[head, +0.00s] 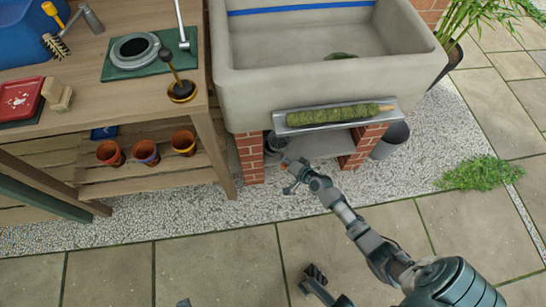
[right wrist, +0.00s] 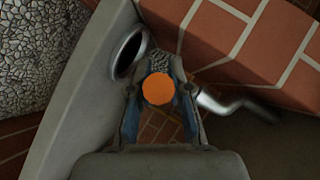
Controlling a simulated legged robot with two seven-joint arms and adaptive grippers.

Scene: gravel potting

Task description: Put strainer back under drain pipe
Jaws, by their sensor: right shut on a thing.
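My right gripper (head: 289,178) is low beneath the sink, in front of the opening between two brick piers. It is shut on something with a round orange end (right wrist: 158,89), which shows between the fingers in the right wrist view. This looks like the end of the strainer's handle; the rest of it is hidden. A grey metal pipe end (right wrist: 130,52) opens beside the fingers on the left, and a bent metal piece (right wrist: 238,104) is on the right. A grey rounded thing (head: 276,141) stands under the sink by the left pier; I cannot tell what it is.
The stone sink (head: 315,90) rests on brick piers (head: 250,158). A metal tray with a moss pole (head: 328,114) juts from its front. A dark bucket (head: 391,139) stands right of it. A wooden bench with pots (head: 183,142) is left.

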